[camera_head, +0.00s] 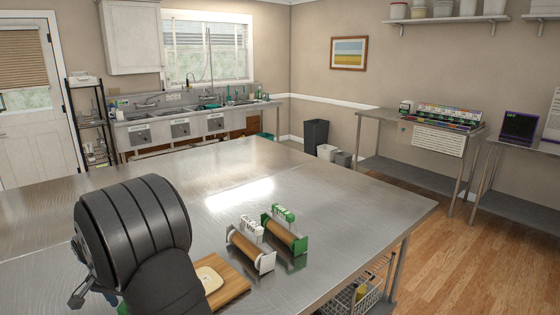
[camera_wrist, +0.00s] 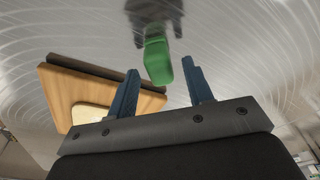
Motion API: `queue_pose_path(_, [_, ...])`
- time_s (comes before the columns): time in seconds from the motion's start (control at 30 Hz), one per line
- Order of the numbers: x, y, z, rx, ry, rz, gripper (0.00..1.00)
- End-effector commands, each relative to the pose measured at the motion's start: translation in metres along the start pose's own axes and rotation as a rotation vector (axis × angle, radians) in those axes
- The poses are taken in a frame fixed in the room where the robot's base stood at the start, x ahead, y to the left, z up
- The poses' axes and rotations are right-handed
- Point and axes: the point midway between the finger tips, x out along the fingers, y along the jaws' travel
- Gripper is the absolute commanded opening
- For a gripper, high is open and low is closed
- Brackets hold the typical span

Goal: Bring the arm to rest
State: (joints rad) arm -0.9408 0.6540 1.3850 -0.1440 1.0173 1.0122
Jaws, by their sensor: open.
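My arm, dark and ribbed, stands large at the lower left of the head view, over the near part of the steel table (camera_head: 330,215); its fingertips cannot be made out clearly there. In the wrist view my gripper (camera_wrist: 160,66) shows two blue fingers spread apart, with nothing clamped between them. A green object (camera_wrist: 157,62) appears between and beyond the fingertips, apart from both fingers. A bit of green (camera_head: 122,308) also shows beside my arm in the head view.
A wooden board (camera_head: 232,288) with a pale slab (camera_head: 209,279) lies close to my arm. Beyond it stand a white-labelled roll dispenser (camera_head: 250,247) and a green-labelled one (camera_head: 285,230). The table's middle and far part are clear. Sinks (camera_head: 180,130) line the back wall.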

Motion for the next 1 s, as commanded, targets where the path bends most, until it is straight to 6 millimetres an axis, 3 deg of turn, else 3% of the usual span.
queue_pose_path(0.07, [0.016,0.001,0.001,0.0,-0.002,0.003,0.47])
queue_pose_path(0.23, [-0.011,0.0,-0.004,0.0,0.002,-0.002,0.47])
queue_pose_path(0.5, [-0.024,0.0,-0.005,-0.001,0.0,0.0,0.47])
queue_pose_path(0.83, [-0.022,0.0,-0.005,-0.001,0.0,0.001,0.47])
queue_pose_path(1.0, [-0.005,0.001,-0.002,-0.001,-0.002,0.003,0.47])
